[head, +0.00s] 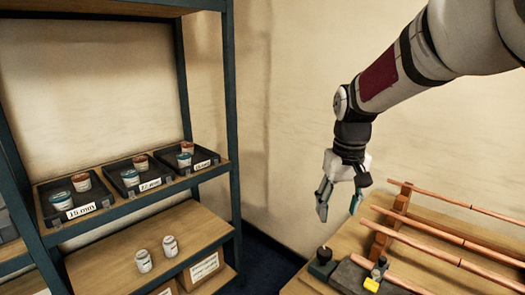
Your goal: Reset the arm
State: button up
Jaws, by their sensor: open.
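My arm (400,75) reaches in from the upper right of the head view. My gripper (340,203) points down with its two fingers apart and nothing between them. It hangs above the left end of the wooden workbench (340,247), close to the copper pipes. A small dark round item with a thin stem (323,256) stands on the bench below the gripper. A dark block (348,276) and a yellow-and-black item (375,277) lie near it.
Copper pipes (455,237) rest on a wooden rack (390,222) on the bench. At left, a shelf (125,207) holds black labelled trays (77,204) with tubs. Two small cans (144,261) stand on the lower shelf (195,227). A gap lies between shelf and bench.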

jog(key=s+r+t, duration=0.2)
jog(key=s, duration=1.1)
jog(key=s+r+m+t, duration=0.1)
jog(key=s+r+t, duration=0.1)
jog(key=s, duration=1)
jog(key=shift+v, duration=0.85)
jog(key=shift+d, duration=0.1)
